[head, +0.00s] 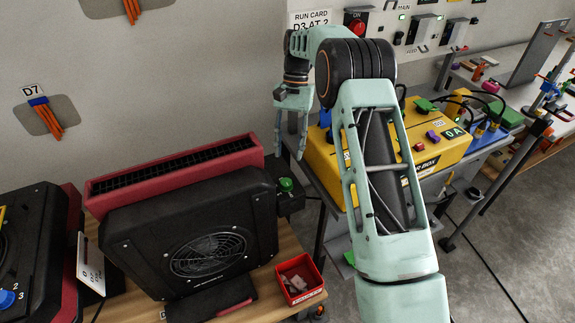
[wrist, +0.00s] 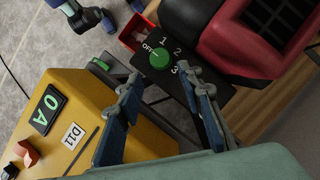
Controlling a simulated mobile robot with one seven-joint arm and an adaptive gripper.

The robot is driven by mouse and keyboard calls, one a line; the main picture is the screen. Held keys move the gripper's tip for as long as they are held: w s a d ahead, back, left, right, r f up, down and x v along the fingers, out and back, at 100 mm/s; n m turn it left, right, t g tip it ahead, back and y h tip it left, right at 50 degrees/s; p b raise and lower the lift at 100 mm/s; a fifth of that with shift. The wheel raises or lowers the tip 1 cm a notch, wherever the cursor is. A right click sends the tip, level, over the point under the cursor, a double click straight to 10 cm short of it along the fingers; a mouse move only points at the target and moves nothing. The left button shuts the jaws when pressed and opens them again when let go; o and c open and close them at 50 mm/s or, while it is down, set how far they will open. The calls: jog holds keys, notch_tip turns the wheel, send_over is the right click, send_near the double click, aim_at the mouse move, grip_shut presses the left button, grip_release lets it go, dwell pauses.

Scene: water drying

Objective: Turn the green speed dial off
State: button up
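The green speed dial (wrist: 160,60) sits on a black control box (wrist: 196,60) marked OFF, 1, 2 and 3 in the wrist view. In the head view the dial (head: 287,185) is on the right side of the black fan unit (head: 190,245). I cannot clearly tell which mark it points to. My gripper (head: 291,155) points down above the dial in the head view. In the wrist view my gripper (wrist: 158,84) has its two fingers apart, with nothing between them, and the dial shows beyond the tips. It does not appear to touch the dial.
A yellow box (head: 440,150) with a 0 A display stands close to my gripper on the right. A red ribbed unit (head: 175,175) stands behind the fan. A small red tray (head: 318,288) with pieces in it sits in front of the dial. A wall is behind.

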jog(key=shift+v, duration=1.45)
